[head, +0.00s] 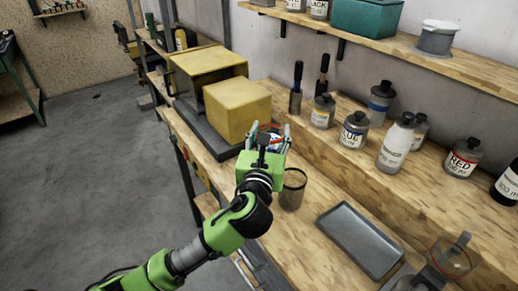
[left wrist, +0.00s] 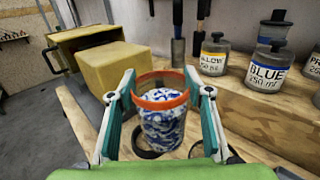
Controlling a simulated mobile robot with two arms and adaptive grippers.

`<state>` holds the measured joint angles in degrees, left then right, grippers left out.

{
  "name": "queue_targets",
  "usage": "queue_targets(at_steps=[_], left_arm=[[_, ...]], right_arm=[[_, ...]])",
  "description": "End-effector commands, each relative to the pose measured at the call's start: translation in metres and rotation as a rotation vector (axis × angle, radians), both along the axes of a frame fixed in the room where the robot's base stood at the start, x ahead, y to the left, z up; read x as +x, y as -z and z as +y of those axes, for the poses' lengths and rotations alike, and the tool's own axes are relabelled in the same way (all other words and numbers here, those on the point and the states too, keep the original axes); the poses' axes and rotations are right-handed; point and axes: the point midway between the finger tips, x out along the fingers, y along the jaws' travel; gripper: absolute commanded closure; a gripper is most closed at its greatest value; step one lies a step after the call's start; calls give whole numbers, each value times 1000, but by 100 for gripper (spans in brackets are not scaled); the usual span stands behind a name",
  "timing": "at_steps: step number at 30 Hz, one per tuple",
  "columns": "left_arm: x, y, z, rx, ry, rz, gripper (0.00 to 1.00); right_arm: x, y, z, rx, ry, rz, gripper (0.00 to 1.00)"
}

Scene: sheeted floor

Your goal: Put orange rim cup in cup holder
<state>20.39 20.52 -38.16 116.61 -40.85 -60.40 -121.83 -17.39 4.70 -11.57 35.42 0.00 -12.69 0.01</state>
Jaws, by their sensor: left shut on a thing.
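The orange rim cup (left wrist: 163,125) has a blue and white pattern and stands upright between my left gripper's fingers in the left wrist view. My left gripper (head: 268,136) is shut on it. In the head view the fingers and the green gripper body hide most of the cup. A dark, open-topped cylinder (head: 292,190), which looks like the cup holder, stands on the bench just right of and nearer than the gripper. In the left wrist view a dark ring (left wrist: 142,153) shows low behind the cup; I cannot tell whether the cup touches it.
Yellow boxes (head: 237,112) stand on the bench beyond the gripper. A grey tray (head: 360,240) lies to the right. Several labelled jars, such as the BLUE one (head: 354,130), line the raised ledge behind. A clear red-marked vessel (head: 452,257) stands at the lower right.

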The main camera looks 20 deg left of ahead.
Motion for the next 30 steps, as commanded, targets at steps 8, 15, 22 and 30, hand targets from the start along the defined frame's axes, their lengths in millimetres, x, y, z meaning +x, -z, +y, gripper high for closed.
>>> queue_targets(at_steps=[8,15,22,30], left_arm=[[40,45,34,1,-2,0,100],[51,62,43,-1,1,-4,100],[56,94,47,-2,0,1,100],[56,99,47,-2,1,-4,100]], right_arm=[[13,-1,1,2,1,-20,60],[7,2,0,1,2,-11,60],[2,4,0,1,3,-3,60],[2,4,3,3,4,-3,60]])
